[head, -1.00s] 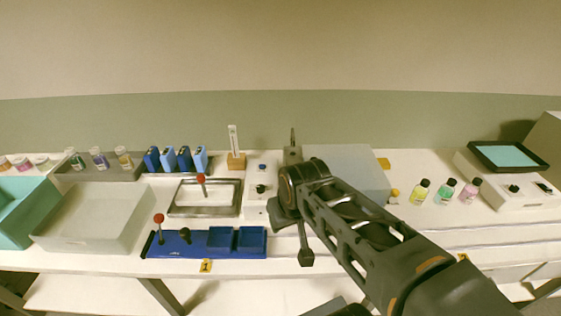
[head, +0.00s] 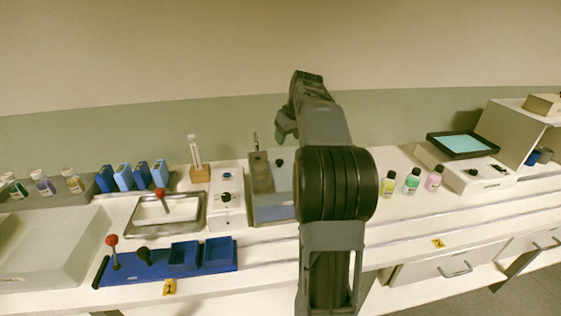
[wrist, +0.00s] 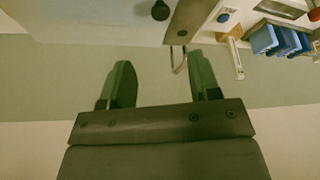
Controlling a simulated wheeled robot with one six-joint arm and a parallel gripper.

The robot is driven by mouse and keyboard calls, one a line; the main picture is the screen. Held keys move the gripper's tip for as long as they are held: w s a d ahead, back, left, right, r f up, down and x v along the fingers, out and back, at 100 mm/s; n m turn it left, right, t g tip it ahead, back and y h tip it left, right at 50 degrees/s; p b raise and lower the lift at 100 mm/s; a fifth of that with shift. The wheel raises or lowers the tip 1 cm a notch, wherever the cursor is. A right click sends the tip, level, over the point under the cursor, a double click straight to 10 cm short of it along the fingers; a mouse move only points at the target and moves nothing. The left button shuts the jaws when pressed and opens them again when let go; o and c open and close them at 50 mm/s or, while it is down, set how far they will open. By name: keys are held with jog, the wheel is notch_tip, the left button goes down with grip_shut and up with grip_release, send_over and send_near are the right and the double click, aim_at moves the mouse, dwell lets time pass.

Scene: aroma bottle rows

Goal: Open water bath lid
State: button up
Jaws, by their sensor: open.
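The water bath is a grey box (head: 270,213) behind my arm, with a grey metal strip (head: 262,172) on its left top and a black knob (head: 280,162) on its pale top. My arm hides its right part. In the wrist view the pale top (wrist: 85,22), a black knob (wrist: 160,10) and a thin metal loop (wrist: 180,62) show at the upper edge. My gripper (head: 285,128) is over the back of the bath in the head view. In the wrist view my gripper (wrist: 163,78) is open, its fingers apart, with the loop nearer the right finger.
A white control unit (head: 227,200) and a thermometer on a wooden stand (head: 197,160) are left of the bath. Small bottles (head: 411,181) stand to its right. A blue rack (head: 165,262) is at front left. The green-grey wall (head: 400,115) rises close behind.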

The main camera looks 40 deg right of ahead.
aim_at(280, 160)
jog(key=x, duration=1.2)
jog(key=shift+f, duration=0.1)
grip_shut()
